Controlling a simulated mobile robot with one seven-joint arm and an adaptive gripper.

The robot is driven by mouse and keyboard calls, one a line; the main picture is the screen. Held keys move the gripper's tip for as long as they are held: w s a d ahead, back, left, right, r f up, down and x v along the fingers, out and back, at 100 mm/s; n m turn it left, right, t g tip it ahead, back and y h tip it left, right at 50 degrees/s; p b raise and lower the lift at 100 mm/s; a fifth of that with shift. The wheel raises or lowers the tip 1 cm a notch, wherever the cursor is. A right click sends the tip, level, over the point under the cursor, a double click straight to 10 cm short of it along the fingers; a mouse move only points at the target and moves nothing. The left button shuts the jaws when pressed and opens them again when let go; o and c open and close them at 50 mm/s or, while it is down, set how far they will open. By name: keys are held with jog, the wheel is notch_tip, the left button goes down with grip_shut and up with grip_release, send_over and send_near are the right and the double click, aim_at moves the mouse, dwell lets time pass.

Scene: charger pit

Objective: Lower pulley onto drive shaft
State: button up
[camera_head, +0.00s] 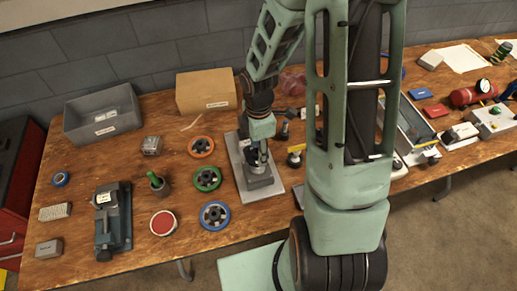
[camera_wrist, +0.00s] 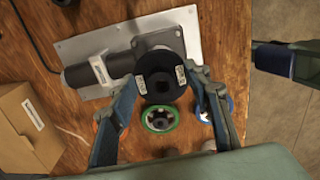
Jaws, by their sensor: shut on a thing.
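My gripper (camera_wrist: 161,79) is shut on a black pulley (camera_wrist: 158,62) in the wrist view, one finger on each side of it. The pulley is above a grey motor unit (camera_wrist: 115,66) on a light grey base plate (camera_wrist: 207,42). The drive shaft is hidden behind the pulley, so I cannot tell whether they touch. In the head view my gripper (camera_head: 258,152) points down over the motor unit (camera_head: 260,177) on its plate (camera_head: 240,172). The pulley is too small and dark to make out there.
Orange (camera_head: 201,147), green (camera_head: 207,178) and blue (camera_head: 215,215) rimmed wheels lie left of the plate. A cardboard box (camera_head: 206,92) and a grey bin (camera_head: 103,115) stand behind. My arm hides the table's middle.

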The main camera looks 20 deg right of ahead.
jog(key=shift+f+b, duration=2.4)
jog(key=shift+f, duration=0.7)
dwell(0.9)
jog(key=o, duration=1.3)
jog(key=shift+o, duration=0.2)
notch_tip(320, 180, up, 12)
